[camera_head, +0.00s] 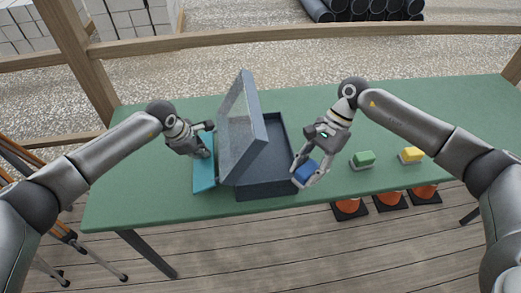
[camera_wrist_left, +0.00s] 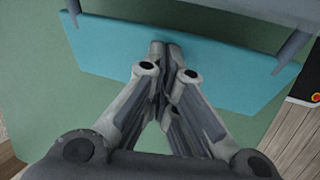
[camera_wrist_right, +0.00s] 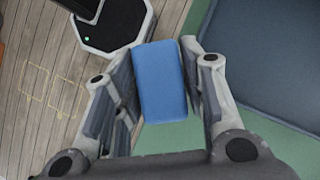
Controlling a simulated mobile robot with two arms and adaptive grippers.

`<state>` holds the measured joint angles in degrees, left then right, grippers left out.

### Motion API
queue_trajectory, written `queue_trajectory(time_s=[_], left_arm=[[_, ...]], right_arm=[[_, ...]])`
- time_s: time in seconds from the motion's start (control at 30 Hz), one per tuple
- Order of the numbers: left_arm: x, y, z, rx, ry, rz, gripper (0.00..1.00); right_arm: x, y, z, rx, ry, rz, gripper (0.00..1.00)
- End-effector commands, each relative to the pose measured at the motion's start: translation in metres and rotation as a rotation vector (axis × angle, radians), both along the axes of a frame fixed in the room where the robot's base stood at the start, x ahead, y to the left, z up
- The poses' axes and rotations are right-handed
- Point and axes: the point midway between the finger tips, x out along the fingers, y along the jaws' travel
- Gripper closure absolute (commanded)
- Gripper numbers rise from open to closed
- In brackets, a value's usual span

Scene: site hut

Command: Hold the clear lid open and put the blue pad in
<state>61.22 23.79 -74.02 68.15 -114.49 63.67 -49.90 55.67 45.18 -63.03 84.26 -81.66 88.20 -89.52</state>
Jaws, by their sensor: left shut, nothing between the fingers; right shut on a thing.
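A grey-blue case (camera_head: 265,190) stands open on the table. Its clear lid (camera_head: 240,130) is raised steeply along the left side; the visible inside is empty. My left gripper (camera_head: 206,152) is shut and empty left of the lid, above a flat teal panel (camera_head: 203,180). In the left wrist view its closed fingertips (camera_wrist_left: 166,48) overlap the teal panel (camera_wrist_left: 110,50); I cannot tell whether they touch it or the lid. My right gripper (camera_head: 307,174) is shut on the blue pad (camera_head: 306,172), held at the case's front right corner. The pad (camera_wrist_right: 160,82) shows between both fingers in the right wrist view.
Orange cones (camera_head: 388,200) stand on the deck beyond the table's front edge. The table behind the blocks is clear.

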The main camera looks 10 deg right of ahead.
Motion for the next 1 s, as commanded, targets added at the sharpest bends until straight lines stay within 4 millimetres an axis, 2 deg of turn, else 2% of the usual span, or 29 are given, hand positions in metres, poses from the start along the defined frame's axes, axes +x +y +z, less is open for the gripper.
queue_trajectory(time_s=[0.03,0.1,0.3,0.57,1.0], left_arm=[[0.000,0.000,0.000,-0.001,0.000,0.000,1.00],[0.000,0.000,0.000,-0.001,0.000,0.000,1.00],[0.000,0.000,0.000,-0.001,0.000,0.000,1.00],[0.000,0.000,0.000,0.000,0.001,0.000,1.00],[0.000,0.000,0.000,0.000,0.001,0.000,1.00]], right_arm=[[0.015,-0.004,0.008,0.002,-0.003,-0.101,0.83],[0.032,-0.008,0.017,0.002,-0.002,-0.229,0.83],[0.066,-0.021,0.035,0.000,0.000,-0.478,0.83],[0.079,-0.022,0.042,0.000,0.002,-0.568,0.83],[0.096,0.013,0.031,0.001,0.001,-0.564,0.83]])
